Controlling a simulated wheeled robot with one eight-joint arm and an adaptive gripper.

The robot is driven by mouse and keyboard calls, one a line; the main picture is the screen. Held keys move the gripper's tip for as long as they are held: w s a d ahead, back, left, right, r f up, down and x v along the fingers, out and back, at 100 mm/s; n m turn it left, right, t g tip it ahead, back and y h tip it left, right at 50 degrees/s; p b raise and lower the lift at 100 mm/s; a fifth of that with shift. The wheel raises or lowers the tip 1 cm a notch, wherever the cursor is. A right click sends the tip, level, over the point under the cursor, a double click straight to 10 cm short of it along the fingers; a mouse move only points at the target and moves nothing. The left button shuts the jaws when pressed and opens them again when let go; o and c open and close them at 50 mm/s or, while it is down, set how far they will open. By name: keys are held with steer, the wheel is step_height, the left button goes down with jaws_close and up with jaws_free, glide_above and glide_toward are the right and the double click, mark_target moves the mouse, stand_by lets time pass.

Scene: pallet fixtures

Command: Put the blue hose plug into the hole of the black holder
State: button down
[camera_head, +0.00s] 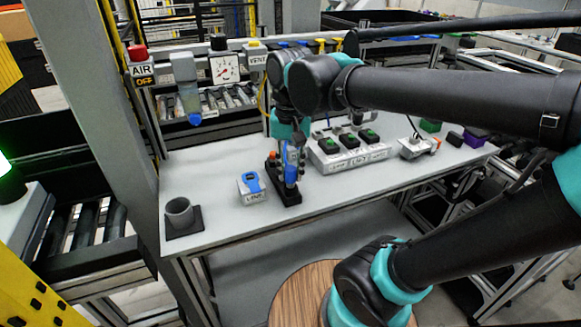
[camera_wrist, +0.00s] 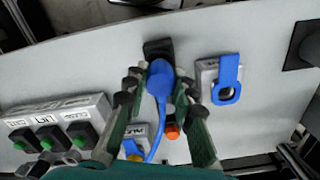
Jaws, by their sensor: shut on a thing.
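The blue hose plug (camera_wrist: 161,77) sits between my gripper's fingertips in the wrist view, with its blue hose curving down from it. In the head view the blue plug (camera_head: 291,174) is upright. My gripper (camera_head: 290,160) points down and is shut on the plug; it also shows in the wrist view (camera_wrist: 158,90). The black holder (camera_head: 287,198) lies on the table directly below the plug; its end shows past the plug in the wrist view (camera_wrist: 156,47). The plug and fingers hide the hole, so I cannot tell whether the plug's tip is inside it.
A grey block with a blue latch (camera_head: 252,187) stands just left of the holder. A grey cup (camera_head: 180,212) on a black pad is at the table's left. A button box (camera_head: 348,150) stands close on the right. The table's front strip is clear.

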mark_target(290, 168)
steer(key=shift+f, duration=0.75)
steer(key=c, duration=1.2)
jaws_free()
steer(key=shift+r, duration=0.1)
step_height(290, 168, up, 12)
steer(key=shift+f, duration=0.1)
